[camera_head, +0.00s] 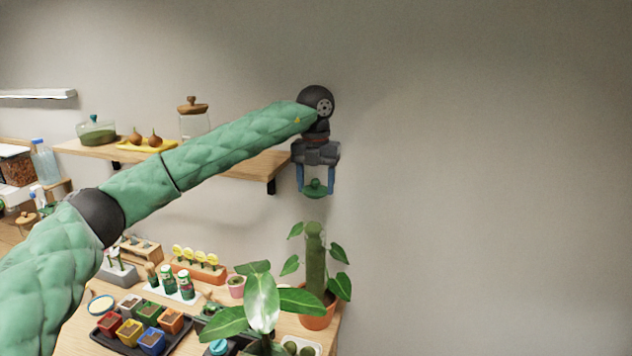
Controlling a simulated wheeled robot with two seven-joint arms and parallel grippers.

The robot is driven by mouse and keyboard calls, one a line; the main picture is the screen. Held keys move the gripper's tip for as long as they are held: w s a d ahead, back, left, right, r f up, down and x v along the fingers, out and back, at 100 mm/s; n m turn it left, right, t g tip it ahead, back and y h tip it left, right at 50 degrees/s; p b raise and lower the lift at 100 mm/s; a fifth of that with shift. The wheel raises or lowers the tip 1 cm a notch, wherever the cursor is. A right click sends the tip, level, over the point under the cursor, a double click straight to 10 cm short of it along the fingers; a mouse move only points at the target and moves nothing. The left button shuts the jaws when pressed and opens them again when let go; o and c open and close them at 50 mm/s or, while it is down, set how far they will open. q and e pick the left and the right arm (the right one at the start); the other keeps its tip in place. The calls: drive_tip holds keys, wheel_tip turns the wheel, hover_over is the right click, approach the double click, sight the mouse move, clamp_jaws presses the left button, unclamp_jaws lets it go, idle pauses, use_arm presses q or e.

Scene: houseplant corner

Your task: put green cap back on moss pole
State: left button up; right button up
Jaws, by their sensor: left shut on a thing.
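My left gripper (316,180) points down and is shut on the green cap (316,188), a small green piece between its two blue fingers. The moss pole (315,257) is a green upright column standing in a terracotta pot (319,315) with heart-shaped leaves around it. The cap is above the top of the pole, with a clear gap between them, and looks roughly in line with it in this view. How they line up in depth I cannot tell. My right gripper is not in view.
A wall shelf (232,165) with a glass jar (195,122) is behind my left arm. A broad-leaved plant (262,306) stands in front of the moss pole pot. Colored small pots (152,340) and several cans fill the table's left. The wall side at right is free.

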use_arm(q)
drive_tip(key=shift+f, duration=2.05)
drive_tip(key=shift+f+b, duration=0.75)
drive_tip(key=shift+f, duration=0.25)
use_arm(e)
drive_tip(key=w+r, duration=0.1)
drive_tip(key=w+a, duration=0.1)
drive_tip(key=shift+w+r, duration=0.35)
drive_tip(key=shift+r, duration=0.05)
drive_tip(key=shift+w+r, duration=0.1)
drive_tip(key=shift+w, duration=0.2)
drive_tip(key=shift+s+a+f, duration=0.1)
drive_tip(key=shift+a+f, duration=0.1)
